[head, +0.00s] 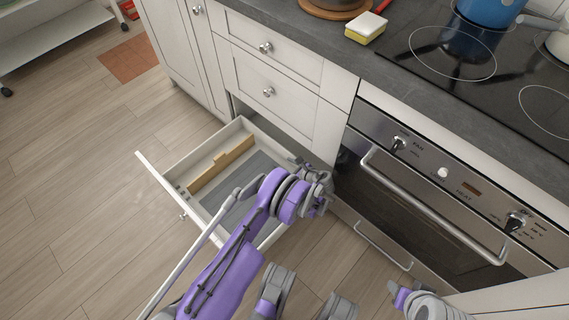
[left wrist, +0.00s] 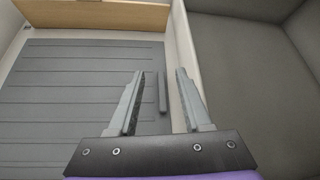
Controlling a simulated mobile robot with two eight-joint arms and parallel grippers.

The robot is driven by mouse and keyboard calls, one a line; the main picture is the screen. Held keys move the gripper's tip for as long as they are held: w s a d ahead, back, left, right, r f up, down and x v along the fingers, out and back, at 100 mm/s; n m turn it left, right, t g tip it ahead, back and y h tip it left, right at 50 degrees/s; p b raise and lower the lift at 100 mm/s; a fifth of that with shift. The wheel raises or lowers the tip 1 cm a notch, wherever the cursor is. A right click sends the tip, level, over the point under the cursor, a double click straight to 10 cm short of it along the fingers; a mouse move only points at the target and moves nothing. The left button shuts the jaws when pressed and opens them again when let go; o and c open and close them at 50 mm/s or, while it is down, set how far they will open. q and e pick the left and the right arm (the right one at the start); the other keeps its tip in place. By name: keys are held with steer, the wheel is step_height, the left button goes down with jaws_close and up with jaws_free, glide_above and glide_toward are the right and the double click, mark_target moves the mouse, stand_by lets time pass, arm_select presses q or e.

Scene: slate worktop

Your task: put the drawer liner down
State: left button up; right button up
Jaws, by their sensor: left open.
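The drawer liner is a grey ribbed sheet (head: 262,163) lying in the open bottom drawer (head: 154,180). In the left wrist view the liner (left wrist: 75,100) looks flat on the drawer floor, near the side wall. My left gripper (left wrist: 158,73) is open above the liner's edge by that wall. A short dark grey strip (left wrist: 162,94) shows between its fingers; I cannot tell whether it belongs to the liner. In the head view my left arm covers part of the drawer and hides the fingertips.
A wooden divider (head: 222,165) stands across the drawer beside the liner. The oven (head: 440,200) with its bar handle is right of the drawer. A sponge (head: 366,27) and a blue pot (head: 490,10) are on top.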

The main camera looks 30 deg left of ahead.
arm_select(q)
steer(key=p+v, duration=0.2)
steer(key=v, duration=0.7)
steer(key=s+a+r+n+g+h, duration=0.1)
steer(key=s+r+n+h, duration=0.3)
steer(key=r, duration=0.8)
steer(key=s+r+n+h, duration=0.2)
steer(key=s+r+n, duration=0.4)
steer(key=r, duration=0.5)
steer(key=s+d+r+n+h, duration=0.2)
steer(key=s+n, duration=0.3)
steer(key=s, duration=0.6)
steer(key=s+d+r+n+h, duration=0.2)
steer(key=s+r+n, duration=0.2)
steer(key=s, duration=0.7)
steer(key=shift+n+t+h, duration=0.4)
steer(key=shift+n, duration=0.1)
